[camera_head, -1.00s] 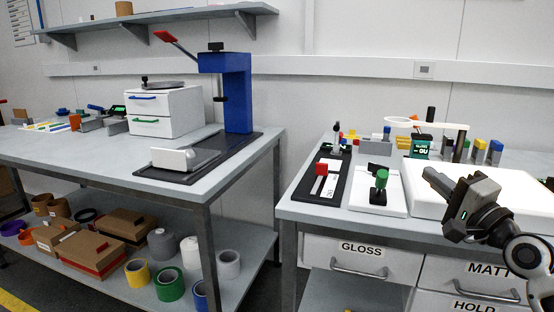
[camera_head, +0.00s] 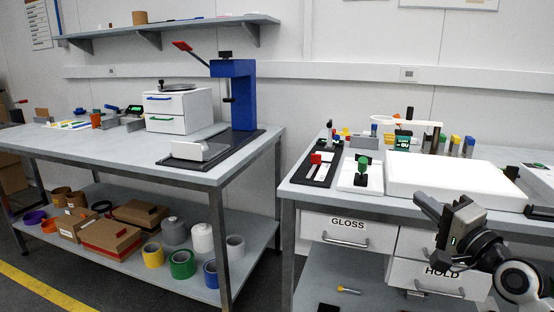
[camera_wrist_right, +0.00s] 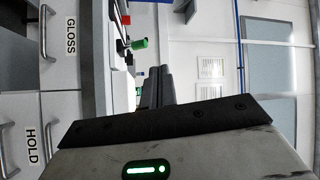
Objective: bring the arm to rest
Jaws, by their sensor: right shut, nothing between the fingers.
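My right gripper (camera_head: 424,206) is in front of the right bench, at the level of its front edge and the drawers. Its jaws are shut with nothing between them. In the right wrist view its dark fingers (camera_wrist_right: 157,88) point away from the camera, beside the bench front. My right arm comes in from the lower right of the head view. My left gripper is not in view.
The white light panel (camera_head: 440,178) lies on the right bench behind the gripper. The GLOSS drawer (camera_head: 347,228) and HOLD drawer (camera_head: 440,278) are close to the arm. The left bench (camera_head: 90,150) stands apart, with floor between.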

